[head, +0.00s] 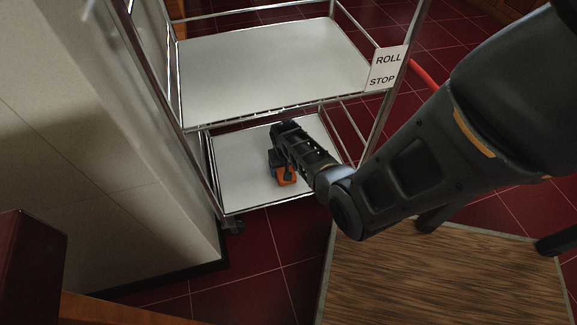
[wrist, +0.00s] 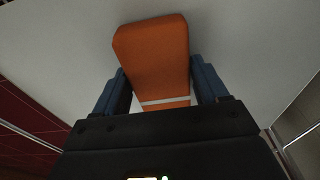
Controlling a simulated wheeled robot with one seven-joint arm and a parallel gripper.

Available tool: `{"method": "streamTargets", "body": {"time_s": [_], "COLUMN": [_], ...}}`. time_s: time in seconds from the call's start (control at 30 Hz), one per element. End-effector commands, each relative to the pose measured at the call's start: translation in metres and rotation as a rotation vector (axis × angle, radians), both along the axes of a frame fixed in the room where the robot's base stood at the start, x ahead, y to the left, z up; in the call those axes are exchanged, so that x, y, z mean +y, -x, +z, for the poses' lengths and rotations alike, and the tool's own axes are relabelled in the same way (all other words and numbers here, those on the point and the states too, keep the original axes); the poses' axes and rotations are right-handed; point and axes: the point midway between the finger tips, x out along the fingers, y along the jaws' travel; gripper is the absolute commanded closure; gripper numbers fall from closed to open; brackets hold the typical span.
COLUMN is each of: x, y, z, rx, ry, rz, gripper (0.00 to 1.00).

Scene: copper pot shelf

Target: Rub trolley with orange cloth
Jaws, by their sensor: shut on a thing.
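The trolley has a metal frame and pale shelves; its upper shelf (head: 275,62) is empty, and its lower shelf (head: 240,165) lies beneath it. My gripper (head: 281,166) reaches in over the lower shelf from the front right. It is shut on the orange cloth (head: 287,178), which looks like a thick folded block. In the wrist view the orange cloth (wrist: 152,60) sits between the two blue fingers of my gripper (wrist: 160,85), against the pale shelf surface (wrist: 240,40). Whether the cloth touches the shelf is hard to tell.
A sign reading "ROLL STOP" (head: 385,69) hangs at the trolley's right front post. A pale wall (head: 90,150) stands close on the left. A wooden surface (head: 440,280) is at the lower right. Dark red floor tiles (head: 250,260) show in front.

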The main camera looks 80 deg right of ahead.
Motion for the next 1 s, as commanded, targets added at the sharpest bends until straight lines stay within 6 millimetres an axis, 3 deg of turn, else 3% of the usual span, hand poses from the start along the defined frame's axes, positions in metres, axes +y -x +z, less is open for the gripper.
{"method": "streamTargets", "body": {"time_s": [1.0], "x": [0.032], "y": [-0.055], "z": [-0.002], "rx": [-0.001], "ry": [0.000], "rz": [0.003], "gripper": [0.51]}}
